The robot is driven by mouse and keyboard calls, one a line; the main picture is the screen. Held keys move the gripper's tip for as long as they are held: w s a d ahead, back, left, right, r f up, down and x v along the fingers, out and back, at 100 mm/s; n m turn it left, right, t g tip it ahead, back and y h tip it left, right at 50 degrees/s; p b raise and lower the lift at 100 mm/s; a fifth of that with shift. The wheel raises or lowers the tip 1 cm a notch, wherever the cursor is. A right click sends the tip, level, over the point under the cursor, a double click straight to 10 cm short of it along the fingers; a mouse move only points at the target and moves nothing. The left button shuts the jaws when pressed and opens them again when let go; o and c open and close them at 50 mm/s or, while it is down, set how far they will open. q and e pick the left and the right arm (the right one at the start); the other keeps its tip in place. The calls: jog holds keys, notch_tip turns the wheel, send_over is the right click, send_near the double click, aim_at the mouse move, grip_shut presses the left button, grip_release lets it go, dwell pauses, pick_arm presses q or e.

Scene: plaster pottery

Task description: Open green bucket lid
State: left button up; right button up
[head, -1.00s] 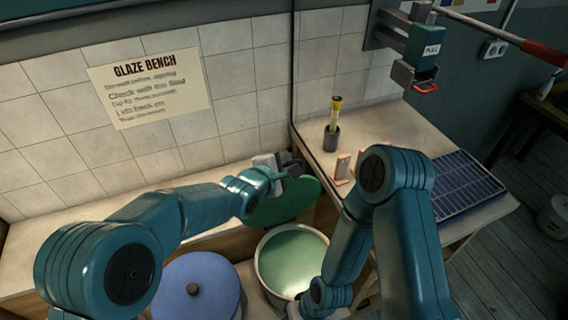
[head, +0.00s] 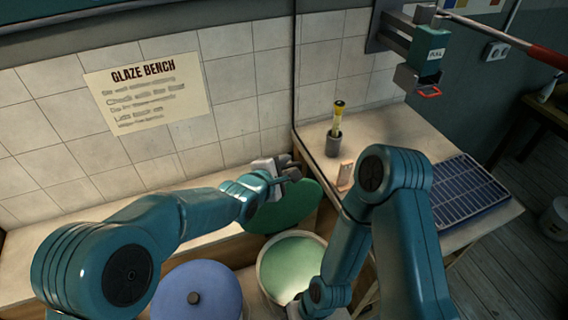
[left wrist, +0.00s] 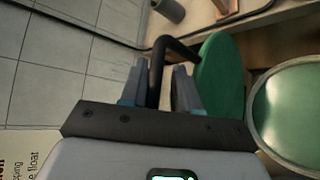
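The green lid (head: 287,208) is off the bucket. It is tilted in front of the back ledge, and shows at a steep angle in the left wrist view (left wrist: 221,80). Its black handle (left wrist: 178,45) passes between the fingers of my left gripper (left wrist: 160,80), which is shut on it; a thin gap shows beside one finger. In the head view my left gripper (head: 284,170) is at the lid's upper left. The green bucket (head: 292,262) stands open below, pale green inside; its rim also shows in the left wrist view (left wrist: 258,118). My right gripper is barely visible near the bucket's lower edge.
A blue lidded bucket (head: 197,292) stands left of the green one. A ledge (head: 190,243) and tiled wall (head: 235,95) lie behind. On the right bench are a dark cup (head: 333,144), a small pinkish tile (head: 345,175) and a dark rack (head: 468,190).

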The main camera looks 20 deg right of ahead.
pick_arm(q)
jog(key=shift+w, duration=0.25)
jog(key=shift+s+r, duration=0.2)
jog(key=shift+s+a+r, duration=0.1)
jog(key=shift+s+a, duration=0.1)
jog(key=shift+a, duration=0.1)
jog(key=b+v, duration=0.2)
jog(key=v, duration=1.3)
jog(key=shift+s+a+b, duration=0.1)
jog(key=shift+a+b, duration=0.05)
jog(key=shift+b, duration=0.2)
